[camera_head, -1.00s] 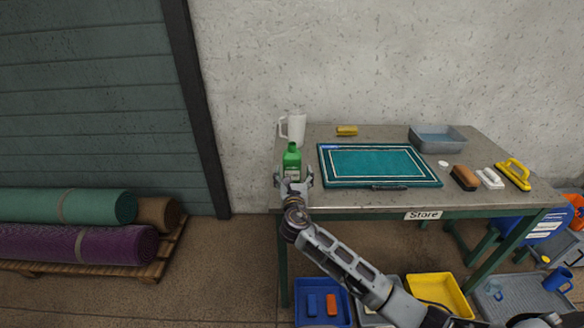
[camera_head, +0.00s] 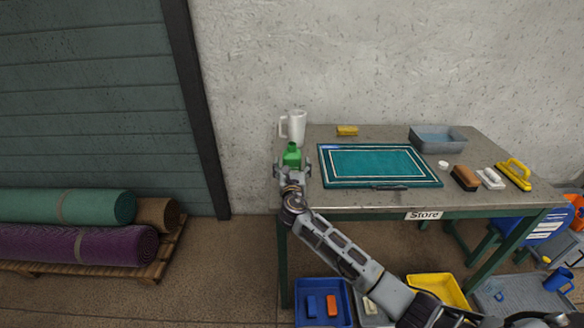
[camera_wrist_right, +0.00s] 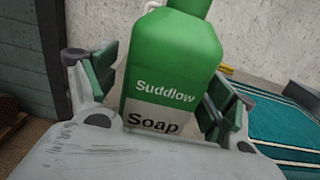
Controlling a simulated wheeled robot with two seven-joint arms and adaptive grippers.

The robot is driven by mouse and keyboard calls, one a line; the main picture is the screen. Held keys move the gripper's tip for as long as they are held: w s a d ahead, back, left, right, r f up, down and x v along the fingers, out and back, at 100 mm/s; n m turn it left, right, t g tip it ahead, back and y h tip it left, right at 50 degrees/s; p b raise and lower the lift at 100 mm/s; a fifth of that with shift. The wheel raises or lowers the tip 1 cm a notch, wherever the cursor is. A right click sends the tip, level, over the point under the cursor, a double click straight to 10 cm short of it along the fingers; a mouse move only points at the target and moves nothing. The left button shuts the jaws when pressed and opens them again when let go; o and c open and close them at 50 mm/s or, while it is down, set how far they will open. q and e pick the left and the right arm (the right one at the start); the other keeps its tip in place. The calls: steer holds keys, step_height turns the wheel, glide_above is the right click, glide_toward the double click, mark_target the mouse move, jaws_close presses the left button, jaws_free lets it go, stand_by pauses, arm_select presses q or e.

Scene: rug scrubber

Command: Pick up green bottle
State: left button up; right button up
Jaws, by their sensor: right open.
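The green bottle (camera_head: 291,156) stands upright at the left end of the table, its lower part hidden behind my right gripper (camera_head: 292,168). In the right wrist view the green bottle (camera_wrist_right: 172,60) fills the middle, with a label reading "Suddlow Soap". My right gripper (camera_wrist_right: 160,90) is open there, with one finger on each side of the bottle. A gap shows beside the left finger; at the right finger I cannot tell whether it touches. My left gripper is not in view.
A white pitcher (camera_head: 293,127) stands just behind the bottle. A teal rug (camera_head: 375,165) lies to its right, with a yellow sponge (camera_head: 347,131) behind. A grey basin (camera_head: 437,139), brushes and a yellow-handled scrubber (camera_head: 515,174) occupy the right side of the table (camera_head: 350,198).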

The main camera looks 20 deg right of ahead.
mark_target(292, 144)
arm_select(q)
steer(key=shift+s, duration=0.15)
arm_select(e)
steer(key=shift+c, duration=1.1)
steer(key=shift+r, duration=0.1)
steer(key=c, duration=1.3)
steer(key=shift+o, duration=0.2)
steer(key=shift+r, duration=0.1)
